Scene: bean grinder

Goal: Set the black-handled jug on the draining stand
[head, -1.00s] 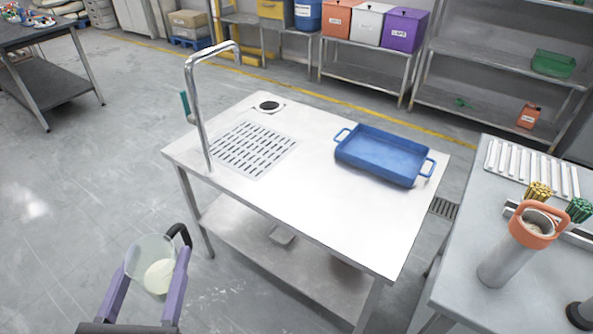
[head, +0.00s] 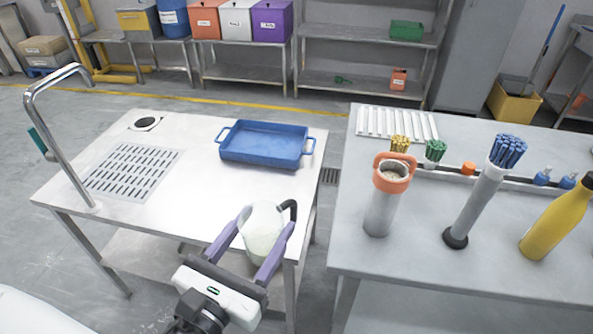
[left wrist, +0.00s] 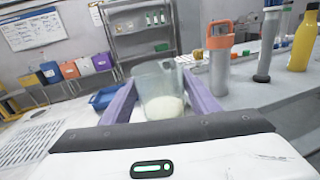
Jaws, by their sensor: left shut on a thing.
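The jug (head: 264,232) is clear, with a black handle (head: 291,208) on its right and pale contents inside. My left gripper (head: 262,238) is shut on it, with a purple finger on each side, at the front right edge of the steel table. In the left wrist view the jug (left wrist: 160,92) sits upright between the fingers; its handle is hard to make out there. A slotted drain panel (head: 131,172) is set in the steel table below a tall tap. A white slatted rack (head: 397,123) lies on the right table. I cannot tell which is the draining stand. My right gripper is not in view.
A blue tray (head: 265,146) sits on the steel table, behind the jug. The tap (head: 62,140) rises at the left. On the right table stand an orange-topped cylinder (head: 383,205), a grey tube of blue sticks (head: 478,205) and a yellow bottle (head: 557,217). A gap separates the tables.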

